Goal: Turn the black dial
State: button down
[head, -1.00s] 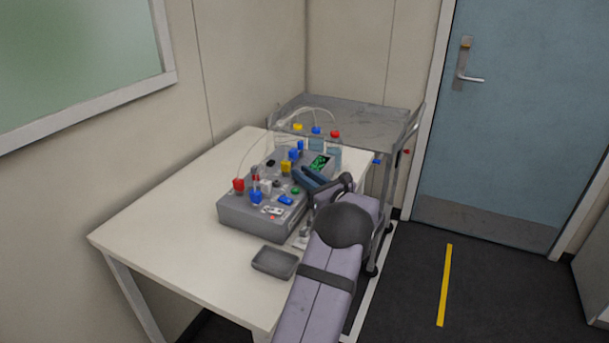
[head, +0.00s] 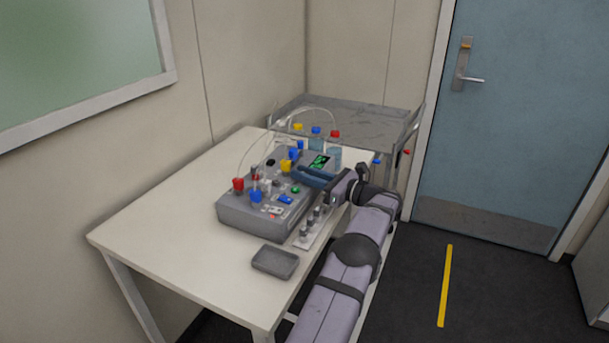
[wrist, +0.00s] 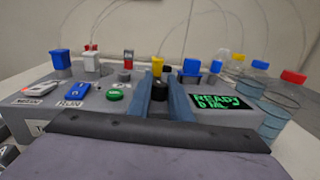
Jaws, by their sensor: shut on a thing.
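The black dial (wrist: 159,87) is a short round knob on top of the grey console (wrist: 106,103). In the wrist view it sits between the two blue fingers of my gripper (wrist: 159,95), which are shut on it from either side. In the head view my gripper (head: 317,177) reaches in low from the right over the console (head: 240,216), and the fingers hide the dial. The console's screen (wrist: 220,102) shows green text that appears to read "READY DIAL"; it also shows in the head view (head: 319,163).
A green button (wrist: 115,95), a blue rocker switch (wrist: 77,91) and several coloured clamps with tubing stand near the fingers. Bottles with coloured caps (wrist: 282,105) stand at the right. A grey tray (head: 275,262) lies on the white table (head: 170,225), whose left side is clear.

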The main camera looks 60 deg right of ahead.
jog(key=shift+r+n+y, duration=0.25)
jog(key=shift+n+y, duration=0.05)
jog(key=shift+y, duration=0.2)
jog(key=c, duration=1.9)
grip_release()
jog(key=shift+f, duration=0.1)
jog(key=shift+s+f, duration=0.1)
jog(key=shift+s+a+b, duration=0.15)
jog(key=shift+s+b, duration=0.2)
jog(key=shift+s, duration=1.45)
jog(key=shift+s+a+b, duration=0.1)
jog(key=shift+s+b, duration=0.2)
jog(key=shift+s, duration=1.45)
